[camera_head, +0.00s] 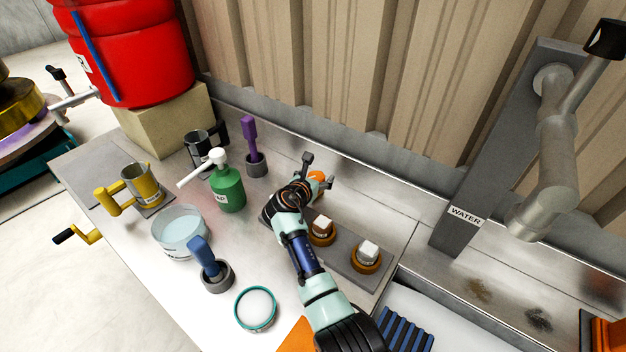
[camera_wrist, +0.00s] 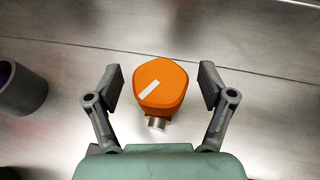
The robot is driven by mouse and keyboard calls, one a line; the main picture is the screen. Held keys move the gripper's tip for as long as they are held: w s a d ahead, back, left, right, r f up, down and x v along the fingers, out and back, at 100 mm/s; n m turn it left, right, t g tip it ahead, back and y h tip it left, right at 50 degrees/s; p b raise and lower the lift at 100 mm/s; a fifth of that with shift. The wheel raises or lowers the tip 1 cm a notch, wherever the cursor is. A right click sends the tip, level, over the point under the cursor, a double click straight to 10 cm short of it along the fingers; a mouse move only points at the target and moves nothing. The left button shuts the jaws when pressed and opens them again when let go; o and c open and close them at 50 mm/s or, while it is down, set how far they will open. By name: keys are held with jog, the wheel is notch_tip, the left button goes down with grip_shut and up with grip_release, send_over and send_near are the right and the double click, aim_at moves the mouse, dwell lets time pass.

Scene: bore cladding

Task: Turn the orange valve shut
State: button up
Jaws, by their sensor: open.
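The orange valve (camera_wrist: 160,88) has a rounded, many-sided knob with a white line on top, slanting from lower left to upper right. It sits on a short metal stub in the wrist view. My gripper (camera_wrist: 160,82) is open, with one finger on each side of the knob and a gap on both sides. In the head view my gripper (camera_head: 318,170) is at the back of the steel bench, and the orange valve (camera_head: 317,176) shows only partly beside its fingers.
Two brown-based knobs with white tops (camera_head: 322,230) stand on a grey plate right of my arm. A green pump bottle (camera_head: 228,188) and a purple-handled tool in a cup (camera_head: 251,140) stand to the left. A ribbed wall (camera_head: 330,60) rises behind the bench.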

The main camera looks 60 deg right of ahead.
jog(key=v, duration=1.1)
jog(key=shift+a+r, duration=0.15)
jog(key=shift+a, duration=0.25)
